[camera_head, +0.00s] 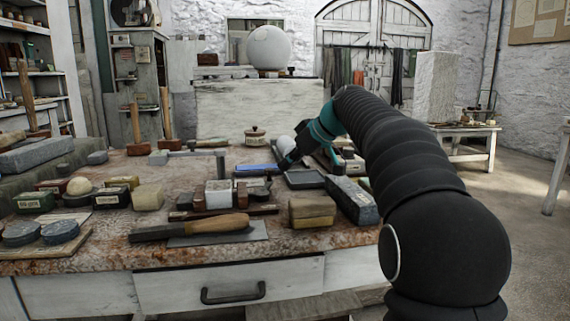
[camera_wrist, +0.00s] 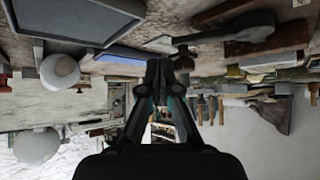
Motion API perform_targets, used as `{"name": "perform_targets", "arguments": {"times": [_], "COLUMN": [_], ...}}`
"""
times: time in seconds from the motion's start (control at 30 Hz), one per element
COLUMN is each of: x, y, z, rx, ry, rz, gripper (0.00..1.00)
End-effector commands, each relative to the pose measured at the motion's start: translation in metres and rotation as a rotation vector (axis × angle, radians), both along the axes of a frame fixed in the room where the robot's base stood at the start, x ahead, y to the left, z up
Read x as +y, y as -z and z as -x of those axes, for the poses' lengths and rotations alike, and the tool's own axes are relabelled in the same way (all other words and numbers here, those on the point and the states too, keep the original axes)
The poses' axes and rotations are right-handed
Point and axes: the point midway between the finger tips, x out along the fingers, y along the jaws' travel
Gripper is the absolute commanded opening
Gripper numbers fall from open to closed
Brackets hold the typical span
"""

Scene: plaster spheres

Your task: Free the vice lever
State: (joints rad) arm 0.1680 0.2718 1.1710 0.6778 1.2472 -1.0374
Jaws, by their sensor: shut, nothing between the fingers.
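A grey bar with blocky ends (camera_head: 195,154) lies at the back of the bench, left of my gripper; it may be the vice lever, but I cannot tell for sure. My gripper (camera_head: 286,163) is low over the back right of the bench, right of a blue strip (camera_head: 258,168) and beside a small white ball (camera_head: 287,145). In the wrist view, which looks upside down, the fingers (camera_wrist: 168,64) are together and empty. A dark grey bar (camera_wrist: 220,37) shows just beyond the fingertips there. Whether they touch it is unclear.
A wooden-handled tool (camera_head: 215,224) and several small blocks crowd the bench front. A stone block (camera_head: 352,200) lies at the right near my arm. Mallets (camera_head: 166,115) stand at the back left. A large white sphere (camera_head: 268,47) sits high behind the bench.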

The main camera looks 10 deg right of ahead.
Motion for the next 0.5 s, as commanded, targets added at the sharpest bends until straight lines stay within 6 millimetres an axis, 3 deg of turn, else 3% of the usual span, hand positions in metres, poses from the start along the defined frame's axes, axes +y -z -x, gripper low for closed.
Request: {"name": "perform_targets", "arguments": {"times": [0.13,0.5], "x": [-0.023,-0.075], "y": [-0.006,-0.058], "z": [0.003,0.013], "rx": [0.001,-0.003], "ry": [-0.004,-0.006], "rz": [0.001,0.001], "gripper": [0.00,0.00]}}
